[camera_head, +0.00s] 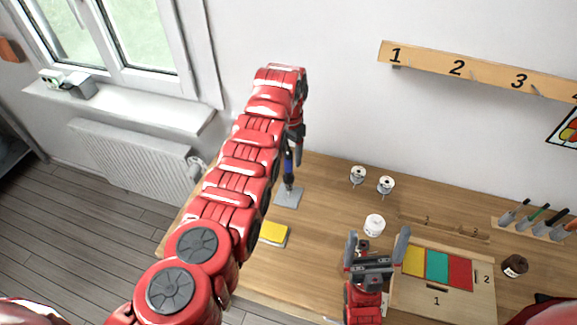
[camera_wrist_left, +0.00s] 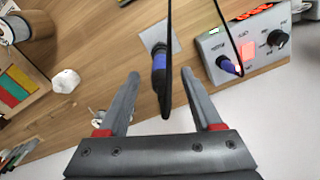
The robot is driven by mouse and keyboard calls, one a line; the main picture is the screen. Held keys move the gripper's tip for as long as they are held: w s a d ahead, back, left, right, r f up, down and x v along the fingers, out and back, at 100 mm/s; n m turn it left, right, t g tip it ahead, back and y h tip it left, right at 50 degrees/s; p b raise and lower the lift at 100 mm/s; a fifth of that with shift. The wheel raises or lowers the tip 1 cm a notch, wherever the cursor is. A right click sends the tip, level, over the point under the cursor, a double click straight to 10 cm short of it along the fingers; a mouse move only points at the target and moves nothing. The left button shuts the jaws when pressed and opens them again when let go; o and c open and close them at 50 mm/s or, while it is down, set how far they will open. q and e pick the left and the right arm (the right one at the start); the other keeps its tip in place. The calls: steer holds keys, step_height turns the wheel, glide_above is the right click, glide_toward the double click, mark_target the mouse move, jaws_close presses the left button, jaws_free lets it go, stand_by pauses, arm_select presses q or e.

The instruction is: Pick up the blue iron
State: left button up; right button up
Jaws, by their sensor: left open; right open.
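The blue iron (camera_head: 288,165) stands upright at a small grey plate (camera_head: 287,198) near the table's back left; the plate hides where its lower end rests. My left gripper (camera_head: 295,133) is above it, partly hidden by my own arm. In the left wrist view the iron's blue handle (camera_wrist_left: 159,72) shows between the two spread fingers of my left gripper (camera_wrist_left: 160,74), with a gap on each side. A black cord (camera_wrist_left: 168,25) runs up from it. My right gripper (camera_head: 378,246) is open and empty above the front of the table, beside the coloured board.

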mark_target(288, 165)
arm_select(q)
step_height(288, 165, down, 5)
steer(key=b, duration=0.2)
steer(key=shift+a+f+b, duration=0.1)
steer(key=shift+f+b, duration=0.05)
steer(key=shift+b, duration=0.15)
steer(key=shift+w, duration=0.15)
jaws_close()
